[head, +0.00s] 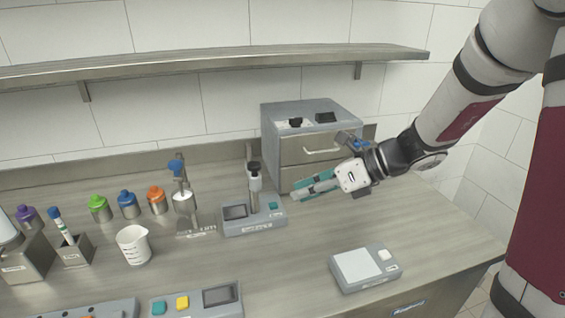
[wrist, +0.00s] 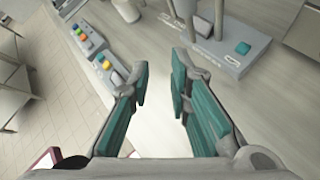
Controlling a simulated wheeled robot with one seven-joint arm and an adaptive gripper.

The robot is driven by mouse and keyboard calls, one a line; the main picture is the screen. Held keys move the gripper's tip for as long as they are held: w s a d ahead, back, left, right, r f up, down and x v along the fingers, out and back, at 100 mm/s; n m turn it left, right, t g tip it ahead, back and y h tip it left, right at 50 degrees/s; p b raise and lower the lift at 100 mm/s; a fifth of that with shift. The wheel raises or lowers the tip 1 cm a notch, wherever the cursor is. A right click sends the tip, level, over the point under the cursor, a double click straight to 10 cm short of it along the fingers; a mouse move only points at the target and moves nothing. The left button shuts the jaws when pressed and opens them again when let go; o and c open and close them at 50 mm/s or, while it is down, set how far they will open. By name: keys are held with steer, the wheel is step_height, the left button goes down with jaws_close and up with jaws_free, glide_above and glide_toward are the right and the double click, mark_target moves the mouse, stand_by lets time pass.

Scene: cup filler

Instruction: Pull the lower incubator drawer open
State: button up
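The incubator (head: 318,117) is a grey two-drawer box at the back of the bench. Its upper drawer front with a bar handle (head: 322,150) shows and looks closed. The lower drawer (head: 294,174) is largely hidden behind my gripper, and its handle does not show. My gripper (head: 300,191) is in front of the lower drawer, pointing left. In the wrist view my gripper (wrist: 160,92) has its teal finger pads apart with nothing between them. The wrist view looks over the bench, and a grey edge (wrist: 303,30) at its top right may be the incubator.
A device with a post (head: 254,217) stands just left of my gripper. A scale (head: 365,268) lies at the front right. A beaker (head: 134,244) and several coloured bottles (head: 128,204) stand at left. A shelf (head: 210,66) runs above. The bench between incubator and scale is clear.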

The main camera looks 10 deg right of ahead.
steer(key=w+d+f+m+t+h, duration=0.1)
steer(key=w+d+f+m+t, duration=0.2)
steer(key=d+m, duration=0.3)
steer(key=w+d+f+m+t+h+b, duration=0.1)
steer(key=w+d+f+m+t, duration=0.2)
steer(key=w+d+f+m, duration=0.2)
steer(key=w+d+f+m+t+h+b, duration=0.1)
steer(key=w+d+f+m+t, duration=0.2)
steer(key=d+f+m, duration=0.3)
steer(key=shift+w+d+f+m, duration=0.1)
steer(key=shift+w+d+m, duration=0.25)
steer(key=shift+m, duration=0.5)
steer(key=shift+w+d+f+m, duration=0.1)
steer(key=shift+w+d+m, duration=0.1)
steer(key=shift+d+m, duration=0.45)
steer(key=shift+w+d+m, duration=0.25)
steer(key=shift+m, duration=0.75)
steer(key=shift+w+f, duration=0.1)
steer(key=shift+w, duration=0.1)
steer(key=x, duration=1.3)
steer(key=shift+w+d+b, duration=0.15)
steer(key=shift+w+b, duration=0.1)
steer(key=shift+b, duration=0.15)
jaws_close()
